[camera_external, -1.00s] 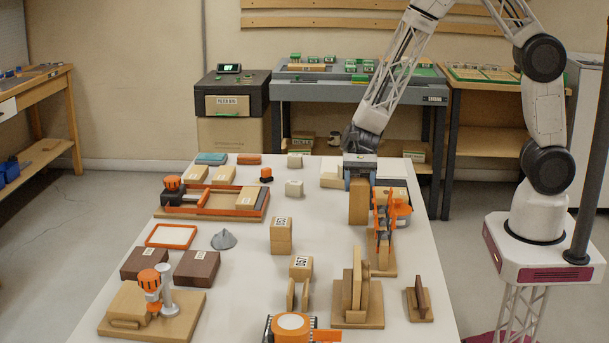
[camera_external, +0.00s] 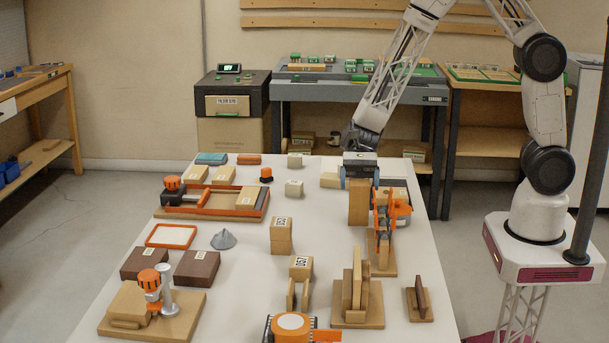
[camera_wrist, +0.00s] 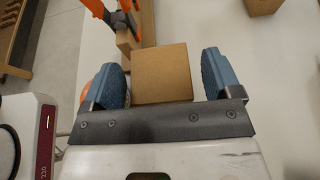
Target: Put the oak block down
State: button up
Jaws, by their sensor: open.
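The oak block (camera_external: 358,207) is a plain tan block standing upright on the white table (camera_external: 330,240), just left of the orange clamp fixture. My gripper (camera_external: 360,180) is directly above it, pointing down, with its blue fingers at either side of the block's top. In the wrist view, the block's square top (camera_wrist: 162,72) lies between the two blue finger pads of my gripper (camera_wrist: 165,80). A narrow gap shows on each side, so the jaws are open and apart from the block. The block's base appears to rest on the table.
An orange clamp fixture (camera_external: 384,225) stands close on the right of the block. A wooden holder with upright boards (camera_external: 358,300) is at the front. The table between the stack and the oak block is clear.

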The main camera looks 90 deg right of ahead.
jog(key=v, duration=1.1)
jog(key=shift+d, duration=0.1)
dwell(0.6)
jog(key=s+d+r+n+t+h, duration=0.1)
jog(key=s+r+n+h, duration=0.5)
jog(key=s, duration=0.8)
jog(key=s+d+r+n+t+h, duration=0.1)
jog(key=s+r+n+h, duration=0.6)
jog(key=s+r+n, duration=0.4)
jog(key=shift+s+r+n+t+h, duration=0.35)
jog(key=shift+s+r, duration=0.95)
jog(key=shift+s, duration=0.7)
jog(key=shift+d, duration=0.15)
